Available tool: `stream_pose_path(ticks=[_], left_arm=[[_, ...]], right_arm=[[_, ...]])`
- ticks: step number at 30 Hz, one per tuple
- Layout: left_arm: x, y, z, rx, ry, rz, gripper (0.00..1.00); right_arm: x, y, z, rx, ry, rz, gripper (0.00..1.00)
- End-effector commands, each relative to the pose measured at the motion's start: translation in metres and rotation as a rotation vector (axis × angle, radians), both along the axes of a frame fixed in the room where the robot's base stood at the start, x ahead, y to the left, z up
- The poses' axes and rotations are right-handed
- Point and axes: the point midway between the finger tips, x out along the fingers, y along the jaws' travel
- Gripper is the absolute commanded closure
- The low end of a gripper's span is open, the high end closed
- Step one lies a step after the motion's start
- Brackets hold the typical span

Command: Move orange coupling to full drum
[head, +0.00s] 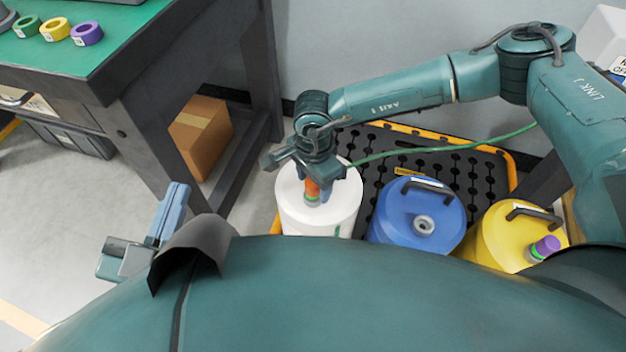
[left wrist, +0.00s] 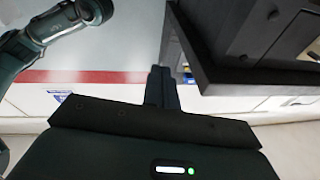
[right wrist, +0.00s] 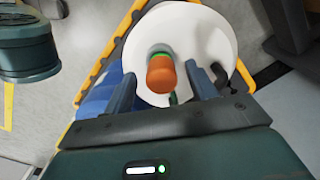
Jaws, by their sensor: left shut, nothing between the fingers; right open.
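The orange coupling (head: 311,188) stands on top of the white drum (head: 290,212), with a green ring at its base. The right wrist view shows the coupling (right wrist: 161,76) from above, on the white drum (right wrist: 215,38). My right gripper (head: 313,182) is open over the white drum, with its fingers on either side of the coupling; I cannot tell if they touch it. My left gripper (head: 174,205) is shut and empty, well left of the drums. A blue drum (head: 395,222) has a bare grey fitting. A yellow drum (head: 500,238) carries a purple coupling (head: 545,247). No label shows which drum is full.
The drums stand on a black pallet with a yellow rim (head: 512,170). A green hose (head: 450,147) crosses above it. A green-topped bench (head: 110,55) at upper left holds green, yellow and purple rings. A cardboard box (head: 200,130) sits beneath it.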

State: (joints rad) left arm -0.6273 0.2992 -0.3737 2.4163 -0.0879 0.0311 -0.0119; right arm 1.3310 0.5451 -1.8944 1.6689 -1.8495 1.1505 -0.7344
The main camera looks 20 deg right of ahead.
Motion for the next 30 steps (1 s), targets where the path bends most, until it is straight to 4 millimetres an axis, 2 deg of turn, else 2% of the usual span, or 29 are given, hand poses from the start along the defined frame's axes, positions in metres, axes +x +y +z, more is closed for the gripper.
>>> stream_pose_path(ticks=[1, 3, 12, 18, 30], left_arm=[[0.000, 0.001, 0.003, 0.016, 0.009, 0.009, 1.00], [-0.001, 0.003, 0.003, 0.034, 0.008, 0.016, 1.00], [-0.002, 0.007, 0.004, 0.095, 0.002, 0.037, 1.00], [-0.003, 0.008, 0.003, 0.117, 0.001, 0.040, 1.00], [-0.001, 0.009, -0.001, 0.116, 0.004, 0.049, 1.00]], right_arm=[[0.002, 0.001, 0.022, 0.006, -0.007, -0.001, 0.43], [0.002, 0.000, 0.040, 0.005, -0.008, -0.002, 0.43], [0.001, 0.000, 0.104, 0.004, -0.006, -0.001, 0.43], [0.000, 0.000, 0.124, 0.003, -0.004, -0.001, 0.43], [0.000, 0.000, 0.126, 0.003, -0.004, -0.001, 0.43]])
